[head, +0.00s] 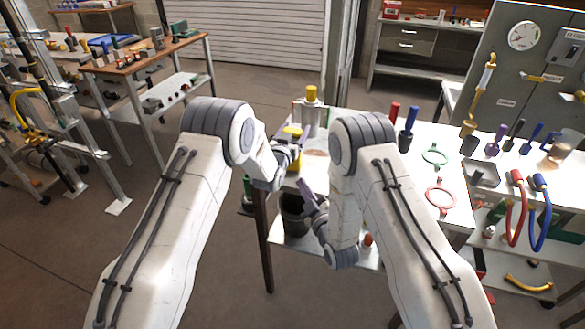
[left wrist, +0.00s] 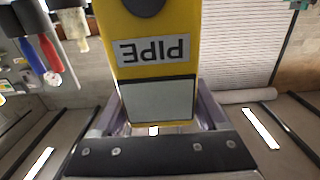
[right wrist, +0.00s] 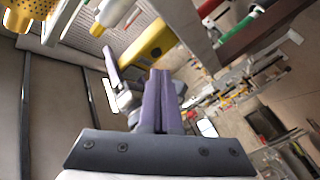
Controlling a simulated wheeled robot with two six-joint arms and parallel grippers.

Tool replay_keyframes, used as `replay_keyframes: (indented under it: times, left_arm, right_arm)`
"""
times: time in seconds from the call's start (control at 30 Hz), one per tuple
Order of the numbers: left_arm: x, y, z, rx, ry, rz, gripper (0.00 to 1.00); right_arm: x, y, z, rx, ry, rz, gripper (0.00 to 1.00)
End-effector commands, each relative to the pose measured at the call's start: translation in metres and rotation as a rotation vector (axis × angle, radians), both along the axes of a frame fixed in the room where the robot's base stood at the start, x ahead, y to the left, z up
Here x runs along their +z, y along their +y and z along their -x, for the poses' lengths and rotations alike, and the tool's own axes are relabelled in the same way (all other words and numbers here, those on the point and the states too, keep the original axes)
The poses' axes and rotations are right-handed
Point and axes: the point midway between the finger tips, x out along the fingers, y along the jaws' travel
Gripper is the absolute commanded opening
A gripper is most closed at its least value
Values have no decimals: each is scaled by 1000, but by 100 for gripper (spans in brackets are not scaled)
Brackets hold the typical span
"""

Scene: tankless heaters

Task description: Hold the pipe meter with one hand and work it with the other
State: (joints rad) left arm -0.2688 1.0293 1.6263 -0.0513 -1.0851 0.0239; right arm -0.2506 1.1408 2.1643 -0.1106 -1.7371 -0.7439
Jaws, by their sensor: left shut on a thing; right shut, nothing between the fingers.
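The pipe meter (left wrist: 150,45) is yellow, with a grey label reading PIPE upside down, a pale screen below it and a dark round part at the top edge. My left gripper (head: 293,143) is shut on the meter, which shows small in the head view (head: 292,132) at the left edge of the table. My right gripper (head: 305,188) is lower and nearer, with its purple fingers together and empty. In the right wrist view, the yellow meter (right wrist: 152,42) is beyond the shut fingertips (right wrist: 158,78), apart from them.
A white table (head: 405,180) holds a yellow-capped container (head: 311,95), red and blue tools, a green ring (head: 435,154) and a red ring (head: 440,197). A dark bucket (head: 294,215) is on the lower shelf. A grey panel with a gauge (head: 523,35) stands at right.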

Motion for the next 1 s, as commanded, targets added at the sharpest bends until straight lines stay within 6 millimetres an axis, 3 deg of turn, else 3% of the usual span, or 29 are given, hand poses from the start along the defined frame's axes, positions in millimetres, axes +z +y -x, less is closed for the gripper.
replay_keyframes:
  times: [0.2, 0.4, 0.6, 1.0]
  left_arm:
    - [1, 0, 0, 0, -2, 1, 4]
    - [1, 0, 0, 0, -2, 1, 4]
    - [1, 0, 0, 0, -2, 1, 4]
    - [1, 0, 0, 0, -2, 1, 4]
  right_arm:
    - [2, -9, 5, 55, -162, 408, 0]
    - [3, -13, 10, 90, -283, 666, 0]
    - [4, -13, 12, 104, -335, 769, 0]
    - [4, -12, 9, 104, -340, 775, 0]
